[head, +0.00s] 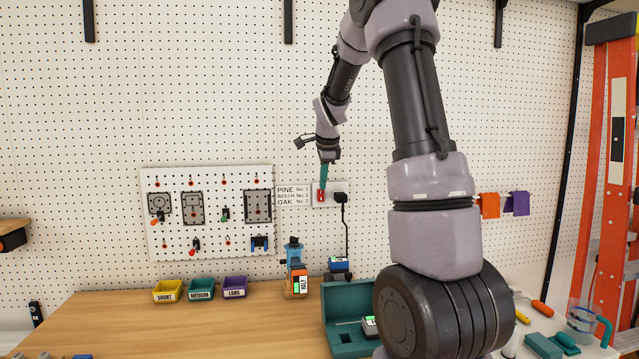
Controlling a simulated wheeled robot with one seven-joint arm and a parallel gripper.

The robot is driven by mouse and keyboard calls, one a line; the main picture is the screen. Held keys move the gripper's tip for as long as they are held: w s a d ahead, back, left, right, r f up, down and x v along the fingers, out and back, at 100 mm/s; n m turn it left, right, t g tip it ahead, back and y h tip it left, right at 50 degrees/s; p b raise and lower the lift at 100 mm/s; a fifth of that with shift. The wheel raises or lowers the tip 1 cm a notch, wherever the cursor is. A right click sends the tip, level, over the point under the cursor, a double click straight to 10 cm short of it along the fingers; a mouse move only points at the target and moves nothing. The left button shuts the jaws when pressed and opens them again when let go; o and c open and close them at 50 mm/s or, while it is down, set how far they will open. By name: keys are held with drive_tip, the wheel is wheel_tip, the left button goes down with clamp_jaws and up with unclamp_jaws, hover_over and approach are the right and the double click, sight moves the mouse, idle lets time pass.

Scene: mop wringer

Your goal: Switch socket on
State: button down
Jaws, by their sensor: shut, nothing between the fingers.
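The white socket (330,187) is mounted on the pegboard wall above the back of the workbench. A red switch (320,197) shows on its left side. A black plug (341,197) sits in its right side, with a cord running down. My gripper (322,186) is shut and empty, its teal fingers pointing down in front of the socket. The fingertips overlap the top of the red switch in the picture. I cannot tell whether they touch it, and they hide part of it. The switch's position is too small to tell.
A charger with a blue battery (339,264) stands below the socket. A blue and orange tool (295,270) is left of it. A sign (293,195) and a white panel (208,211) hang left of the socket. An open teal case (345,335) lies in front.

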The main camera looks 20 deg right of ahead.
wheel_tip(320, 180, up, 10)
drive_tip(key=s, duration=0.2)
drive_tip(key=shift+a, duration=0.2)
idle(0.4)
drive_tip(key=s+a+r+n+y, duration=0.1)
drive_tip(key=s+a+n, duration=0.2)
drive_tip(key=s, duration=0.3)
drive_tip(key=s+a+r+n+t, duration=0.1)
drive_tip(key=s+a+n, duration=0.15)
drive_tip(key=s, duration=0.35)
drive_tip(key=s+a+r+n+y, duration=0.1)
drive_tip(key=s+a+n, duration=0.15)
drive_tip(key=s, duration=0.35)
drive_tip(key=s+a+f+n, duration=0.2)
drive_tip(key=s+n, duration=0.2)
drive_tip(key=s, duration=0.3)
drive_tip(key=s+a+f+n+t+y, duration=0.1)
drive_tip(key=s+a+f+n, duration=0.1)
drive_tip(key=s+n, duration=0.2)
drive_tip(key=s, duration=0.2)
drive_tip(key=shift+s+a+f, duration=0.15)
drive_tip(key=shift+s+f, duration=0.2)
